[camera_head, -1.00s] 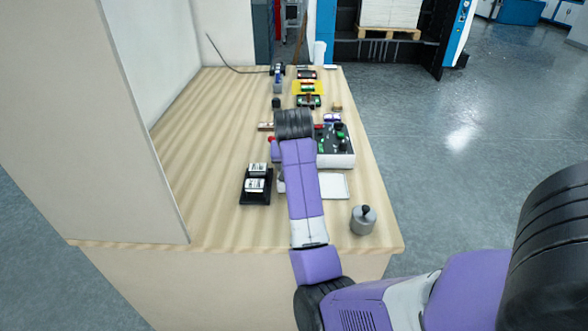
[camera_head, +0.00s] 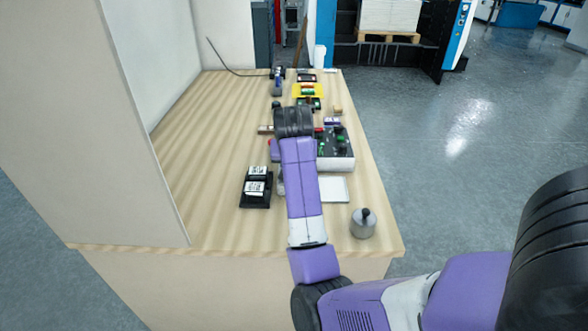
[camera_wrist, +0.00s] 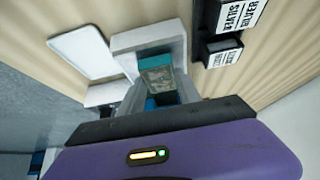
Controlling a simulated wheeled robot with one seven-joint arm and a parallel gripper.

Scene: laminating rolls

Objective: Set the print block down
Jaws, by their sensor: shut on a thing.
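My gripper (camera_wrist: 150,98) shows in the wrist view, shut on a small block with teal sides and a grey-green face, which I take as the print block (camera_wrist: 158,74). A pale grey-white piece (camera_wrist: 135,42) lies just beyond the block. I cannot tell whether the block touches it or the table. In the head view my purple forearm hides the gripper and the block.
A black stand (camera_head: 243,198) with white-labelled SILVER blocks is left of my arm. A white tray (camera_head: 334,190) and a grey weight (camera_head: 363,224) are to its right. A control box (camera_head: 336,162) and a yellow tray (camera_head: 296,91) stand farther back. The left tabletop is clear.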

